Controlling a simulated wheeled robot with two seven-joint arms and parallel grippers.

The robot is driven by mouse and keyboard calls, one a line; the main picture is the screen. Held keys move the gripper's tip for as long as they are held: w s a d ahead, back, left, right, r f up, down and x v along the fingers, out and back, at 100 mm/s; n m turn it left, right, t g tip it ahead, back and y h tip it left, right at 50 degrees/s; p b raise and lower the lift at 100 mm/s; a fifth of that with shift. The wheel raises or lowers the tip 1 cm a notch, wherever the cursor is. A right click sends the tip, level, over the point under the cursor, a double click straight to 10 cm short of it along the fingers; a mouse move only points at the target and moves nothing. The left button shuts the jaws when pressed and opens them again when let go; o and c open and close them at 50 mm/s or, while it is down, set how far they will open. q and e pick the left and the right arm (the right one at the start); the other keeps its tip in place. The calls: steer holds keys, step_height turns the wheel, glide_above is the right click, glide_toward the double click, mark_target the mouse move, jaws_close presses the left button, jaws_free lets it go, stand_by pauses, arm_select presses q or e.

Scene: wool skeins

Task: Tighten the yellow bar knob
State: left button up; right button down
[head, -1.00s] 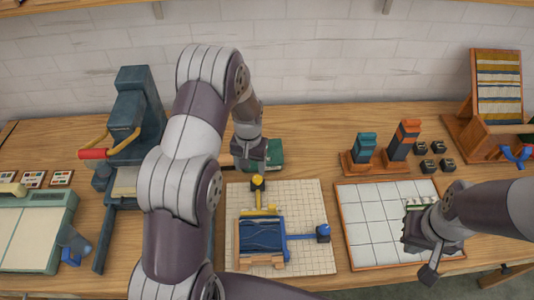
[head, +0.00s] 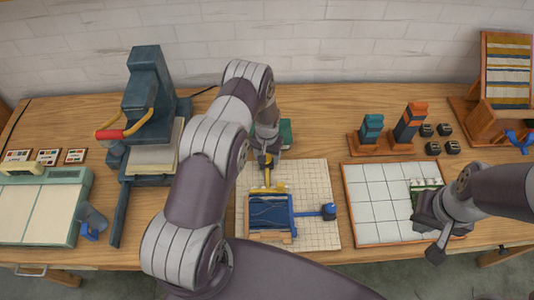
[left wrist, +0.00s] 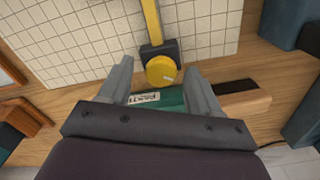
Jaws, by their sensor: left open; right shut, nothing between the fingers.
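The yellow bar knob (left wrist: 161,71) is a round yellow cap on a dark block at the end of a yellow bar (left wrist: 152,22). In the head view the knob (head: 266,161) is partly hidden by my left gripper (head: 267,148). In the left wrist view my left gripper (left wrist: 158,68) is open, with one finger on each side of the knob and gaps left on both sides. Whether the fingertips are down at knob height is unclear. The bar runs to a blue skein (head: 268,211) in a frame on the gridded board (head: 310,180). My right gripper (head: 432,222) is shut, over the right tray.
A blue bar with a blue knob (head: 328,211) sticks out right of the skein. A green box (left wrist: 172,100) lies behind the board, near my left fingers. A white tiled tray (head: 372,205) is at right, and a dark press (head: 150,110) stands at left.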

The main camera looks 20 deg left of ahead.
arm_select(q)
steer(key=shift+a, duration=0.1)
steer(key=c, duration=1)
steer(key=shift+c, duration=0.2)
